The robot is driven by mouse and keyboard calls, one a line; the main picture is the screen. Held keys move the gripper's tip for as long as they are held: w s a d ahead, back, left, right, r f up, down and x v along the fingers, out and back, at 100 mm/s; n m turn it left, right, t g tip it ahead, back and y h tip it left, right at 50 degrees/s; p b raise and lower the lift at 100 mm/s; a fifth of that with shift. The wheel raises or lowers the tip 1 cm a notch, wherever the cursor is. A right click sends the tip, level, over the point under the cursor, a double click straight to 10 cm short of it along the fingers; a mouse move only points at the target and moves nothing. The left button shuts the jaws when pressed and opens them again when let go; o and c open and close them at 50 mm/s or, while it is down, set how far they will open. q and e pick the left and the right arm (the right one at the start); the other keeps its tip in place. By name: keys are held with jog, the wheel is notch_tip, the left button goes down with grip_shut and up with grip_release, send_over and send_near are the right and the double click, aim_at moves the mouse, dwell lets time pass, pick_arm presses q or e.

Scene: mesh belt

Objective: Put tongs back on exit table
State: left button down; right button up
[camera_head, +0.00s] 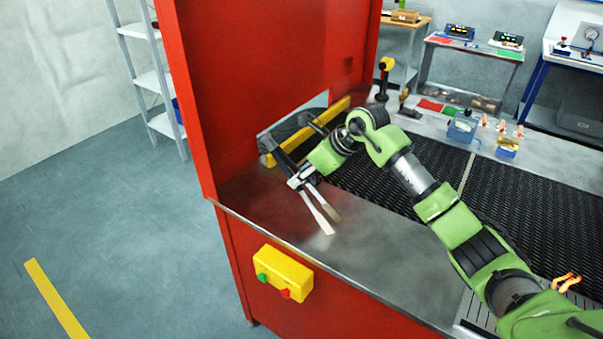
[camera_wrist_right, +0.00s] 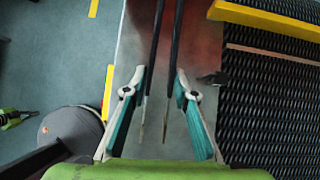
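The tongs show in the head view (camera_head: 321,208) with two pale flat ends pointing toward the near edge of the steel table (camera_head: 375,245). In the wrist view the tongs (camera_wrist_right: 154,40) have two dark, slim arms that run between my fingers and narrow to thin ends. My right gripper (camera_head: 301,181) is at the middle of the tongs, above the steel surface by the red housing. In the wrist view its teal-padded fingers (camera_wrist_right: 160,85) lie close along both outer sides of the tongs, seemingly closed on them. My left gripper is not seen.
A red housing (camera_head: 270,85) stands at the left, with a yellow bar (camera_head: 335,118) at its opening. The dark mesh belt (camera_head: 520,205) runs behind and right of the arm. A yellow button box (camera_head: 283,273) is on the front panel. The near steel surface is clear.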

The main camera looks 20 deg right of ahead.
jog(key=shift+f, duration=0.1)
jog(key=o, duration=0.5)
jog(key=shift+o, duration=0.2)
jog(key=b+v, duration=0.3)
jog(key=v, duration=0.9)
